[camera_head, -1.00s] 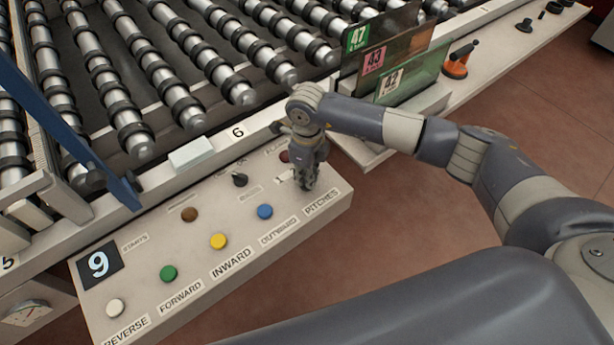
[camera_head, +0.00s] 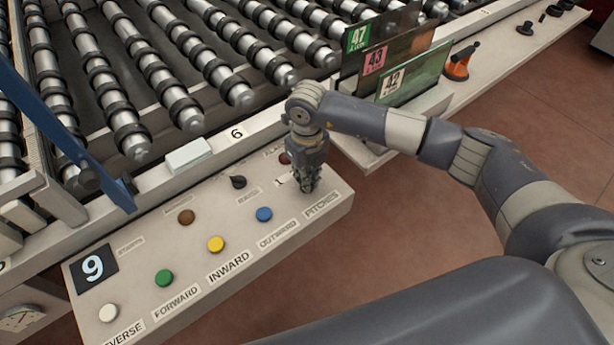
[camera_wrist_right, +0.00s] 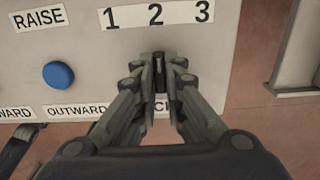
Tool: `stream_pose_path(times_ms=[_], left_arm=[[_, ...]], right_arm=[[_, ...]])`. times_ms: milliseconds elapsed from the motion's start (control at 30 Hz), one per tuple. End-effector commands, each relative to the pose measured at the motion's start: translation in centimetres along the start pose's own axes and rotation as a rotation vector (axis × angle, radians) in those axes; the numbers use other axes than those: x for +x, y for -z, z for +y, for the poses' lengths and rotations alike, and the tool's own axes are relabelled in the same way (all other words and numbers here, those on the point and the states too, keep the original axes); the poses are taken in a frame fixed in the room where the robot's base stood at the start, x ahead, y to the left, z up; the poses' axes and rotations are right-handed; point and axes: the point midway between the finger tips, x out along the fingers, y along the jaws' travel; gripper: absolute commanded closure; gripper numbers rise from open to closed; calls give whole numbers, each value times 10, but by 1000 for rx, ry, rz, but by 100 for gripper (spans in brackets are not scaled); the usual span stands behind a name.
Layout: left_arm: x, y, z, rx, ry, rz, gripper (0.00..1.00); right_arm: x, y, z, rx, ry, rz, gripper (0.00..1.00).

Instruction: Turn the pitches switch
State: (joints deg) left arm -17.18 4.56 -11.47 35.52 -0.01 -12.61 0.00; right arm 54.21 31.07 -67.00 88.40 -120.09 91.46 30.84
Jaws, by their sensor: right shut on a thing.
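My right gripper (camera_head: 306,187) points down at the right end of the control panel (camera_head: 225,293), just above the PITCHES label (camera_head: 321,205). In the right wrist view its fingers (camera_wrist_right: 159,62) are closed together around the pitches switch (camera_wrist_right: 158,72), a small dark knob mostly hidden between them. The knob sits below the printed row of numbers 1, 2 and 3 (camera_wrist_right: 155,15). The fingers point towards the 2. In the head view the fingers hide the switch. My left gripper does not show.
The panel also bears a blue button (camera_head: 264,214), yellow button (camera_head: 215,244), green button (camera_head: 164,278), white button (camera_head: 108,313), brown button (camera_head: 186,217) and black knob (camera_head: 238,182). A rack holds glass plates (camera_head: 410,80) behind the arm. Rollers lie beyond the panel.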

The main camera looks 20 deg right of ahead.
Motion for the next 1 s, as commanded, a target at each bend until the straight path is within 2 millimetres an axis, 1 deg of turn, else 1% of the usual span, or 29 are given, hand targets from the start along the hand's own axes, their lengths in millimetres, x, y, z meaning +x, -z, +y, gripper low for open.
stream_pose_path(times_ms=[267,300,367,667,767,867,1000], left_arm=[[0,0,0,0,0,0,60],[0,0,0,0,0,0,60],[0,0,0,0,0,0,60],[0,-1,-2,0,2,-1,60],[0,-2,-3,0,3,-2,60],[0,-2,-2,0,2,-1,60],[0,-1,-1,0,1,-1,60]], right_arm=[[-2,-1,-1,0,1,-3,100],[-2,-1,-1,0,1,-3,83],[-1,-1,-1,0,1,-3,70],[-1,0,0,-1,1,-1,70],[-4,-1,0,-1,0,-2,70],[-16,-1,0,-3,1,-4,70],[-43,-2,-1,-3,2,-6,70]])
